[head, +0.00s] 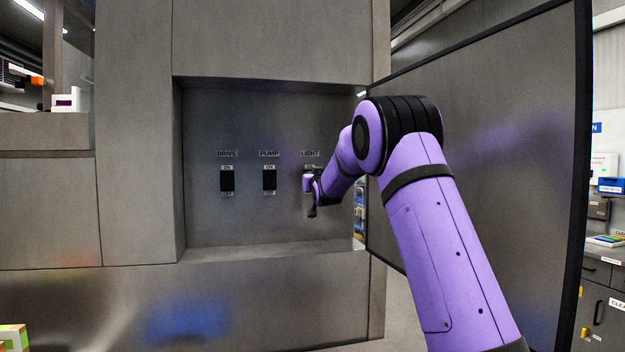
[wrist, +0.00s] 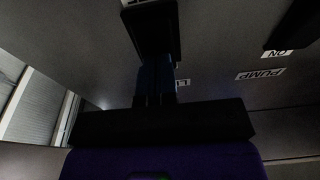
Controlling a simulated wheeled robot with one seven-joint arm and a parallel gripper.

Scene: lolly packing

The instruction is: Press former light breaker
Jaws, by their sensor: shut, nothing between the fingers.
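The LIGHT breaker is the rightmost of three in the recessed panel, under the LIGHT label (head: 310,153). In the head view its switch is hidden behind my gripper (head: 312,208), which is shut and empty in front of it. In the wrist view my gripper (wrist: 155,80) points to the panel, with a dark block at its far end. I cannot tell whether this block is fingertips or the switch, nor whether they touch. The LIGHT label (wrist: 183,83) is mostly covered there. The switch's ON or OFF position cannot be seen.
The DRIVE breaker (head: 227,181) and PUMP breaker (head: 269,180) are to the left in the same recess. The PUMP breaker (wrist: 292,25) also shows in the wrist view. A large open metal door (head: 500,130) stands to the right, behind my arm. The recess has a ledge (head: 270,250) below.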

